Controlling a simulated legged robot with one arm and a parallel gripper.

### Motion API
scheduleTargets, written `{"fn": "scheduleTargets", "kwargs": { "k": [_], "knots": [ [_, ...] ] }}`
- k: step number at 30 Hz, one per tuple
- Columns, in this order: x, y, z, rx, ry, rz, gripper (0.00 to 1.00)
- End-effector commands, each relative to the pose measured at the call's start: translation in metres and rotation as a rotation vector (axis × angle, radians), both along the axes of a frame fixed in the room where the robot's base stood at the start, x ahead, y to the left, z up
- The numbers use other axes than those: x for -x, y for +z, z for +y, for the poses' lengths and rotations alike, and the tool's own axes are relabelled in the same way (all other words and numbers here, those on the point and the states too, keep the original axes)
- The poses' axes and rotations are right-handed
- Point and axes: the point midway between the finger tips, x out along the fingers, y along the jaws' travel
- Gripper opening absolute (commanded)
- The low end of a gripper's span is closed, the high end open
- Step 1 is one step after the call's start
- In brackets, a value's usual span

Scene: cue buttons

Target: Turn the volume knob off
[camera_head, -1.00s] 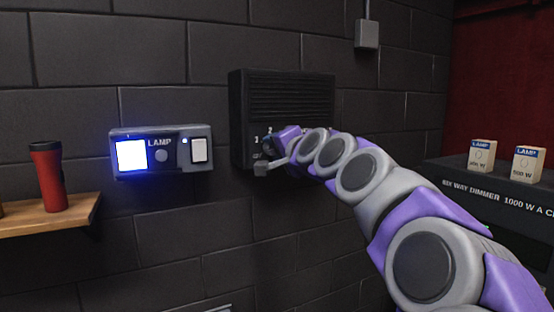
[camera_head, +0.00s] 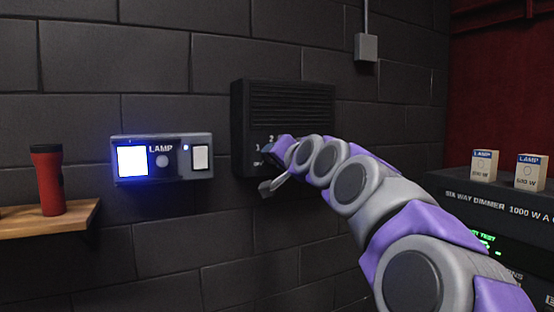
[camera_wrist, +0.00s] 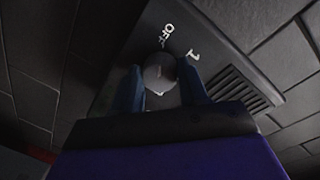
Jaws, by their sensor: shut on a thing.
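The volume knob (camera_wrist: 160,73) is a small round grey knob on a dark speaker box (camera_head: 288,98) fixed to the wall. In the head view my gripper (camera_head: 270,165) is at the lower part of the box and hides the knob. The numbers "1" and "2" show beside it there.
A lamp panel (camera_head: 130,180) with a lit white button and a pale switch is on the wall to the left. A red flask (camera_head: 47,180) stands on a wooden shelf (camera_head: 80,212). A dimmer unit (camera_head: 470,195) with two small boxes is at the right.

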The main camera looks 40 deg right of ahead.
Motion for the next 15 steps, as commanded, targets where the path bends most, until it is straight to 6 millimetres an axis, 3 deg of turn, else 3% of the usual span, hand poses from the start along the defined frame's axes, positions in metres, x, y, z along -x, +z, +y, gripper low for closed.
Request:
{"fn": "scheduleTargets", "kwargs": {
  "k": [5,6,13,15],
  "knots": [
    [-0.0012,-0.0039,-0.0001,-0.002,0.001,0.008,0.12],
    [-0.0012,-0.0037,-0.0001,-0.001,0.002,0.008,0.47],
    [-0.0003,-0.0013,-0.0003,-0.001,0.000,0.003,0.68],
    [-0.0002,-0.0009,-0.0002,0.000,0.000,0.001,0.68]
  ]
}}
